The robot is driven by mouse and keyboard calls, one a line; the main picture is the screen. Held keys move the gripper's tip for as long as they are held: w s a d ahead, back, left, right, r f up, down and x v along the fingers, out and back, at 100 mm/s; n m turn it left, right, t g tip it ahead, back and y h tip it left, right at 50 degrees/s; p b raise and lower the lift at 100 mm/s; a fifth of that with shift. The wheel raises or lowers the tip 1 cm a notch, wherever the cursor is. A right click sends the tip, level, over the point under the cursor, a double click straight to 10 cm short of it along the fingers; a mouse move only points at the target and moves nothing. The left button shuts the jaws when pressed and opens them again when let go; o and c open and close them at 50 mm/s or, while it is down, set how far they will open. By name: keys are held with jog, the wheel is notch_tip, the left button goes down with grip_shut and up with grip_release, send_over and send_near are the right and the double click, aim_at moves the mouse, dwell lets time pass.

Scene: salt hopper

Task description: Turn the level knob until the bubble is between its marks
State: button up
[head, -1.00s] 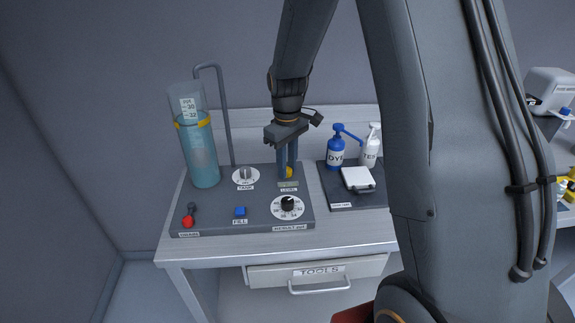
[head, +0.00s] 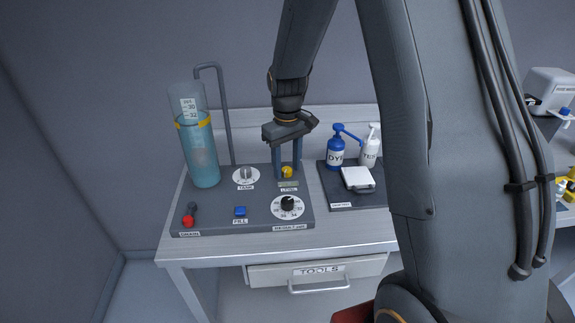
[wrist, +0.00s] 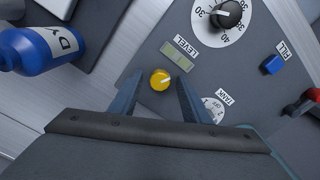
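The yellow level knob (head: 287,171) sits on the dark panel, just behind the LEVEL label. In the wrist view the knob (wrist: 160,79) has a pale pointer line and lies between my gripper's fingers. The level vial (wrist: 177,57) is a small greenish window beside the knob; its bubble and marks are too small to make out. My gripper (head: 287,178) points down over the knob with its two blue-grey fingers apart, one on each side. In the wrist view my gripper (wrist: 158,92) shows gaps between the fingers and the knob.
The panel (head: 262,222) also holds a TANK dial (head: 246,176), a blue FILL button (head: 240,211), a red-knobbed drain lever (head: 188,220) and a larger dial (head: 288,207). A water cylinder (head: 203,160) stands left. A blue DYE bottle (head: 336,155) stands right.

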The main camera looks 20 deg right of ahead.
aim_at(287, 170)
jog(key=shift+r+b, duration=1.1)
jog(key=shift+r, duration=2.85)
jog(key=s+f+m, duration=0.1)
jog(key=s, duration=0.5)
jog(key=s+f+m+t+b, duration=0.1)
jog(key=s+f, duration=0.1)
jog(key=s, duration=0.4)
jog(key=s+f+m, duration=0.1)
jog(key=s+f, duration=0.1)
jog(key=s, duration=0.5)
jog(key=shift+f+m, duration=0.15)
jog(key=shift+m, duration=0.25)
